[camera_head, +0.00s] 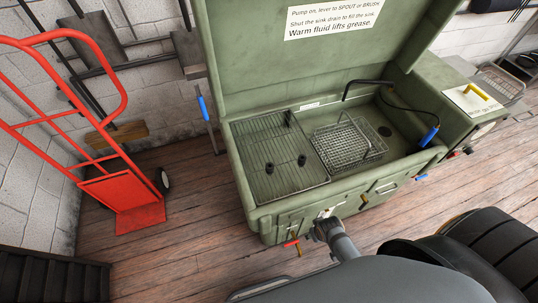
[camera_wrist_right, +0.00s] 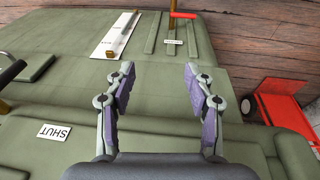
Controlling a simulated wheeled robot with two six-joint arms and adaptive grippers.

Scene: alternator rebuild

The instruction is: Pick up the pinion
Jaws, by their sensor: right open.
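My right gripper (camera_wrist_right: 159,78) is open and empty in the right wrist view, facing the green front of the washer cabinet. In the head view it (camera_head: 325,226) is low at the cabinet's front, below the sink rim and partly hidden by my arm. Small dark parts stand on the wire rack in the left of the sink: one at left (camera_head: 269,168), one at right (camera_head: 302,160) and one farther back (camera_head: 288,117). They are too small to tell which is the pinion. My left gripper is not in view.
The green washer (camera_head: 244,190) has its lid up. A wire basket (camera_head: 348,142), a black spout (camera_head: 366,84) and a blue-handled brush (camera_head: 430,136) are at the sink's right. A red hand truck (camera_head: 118,190) stands left; floor between is clear.

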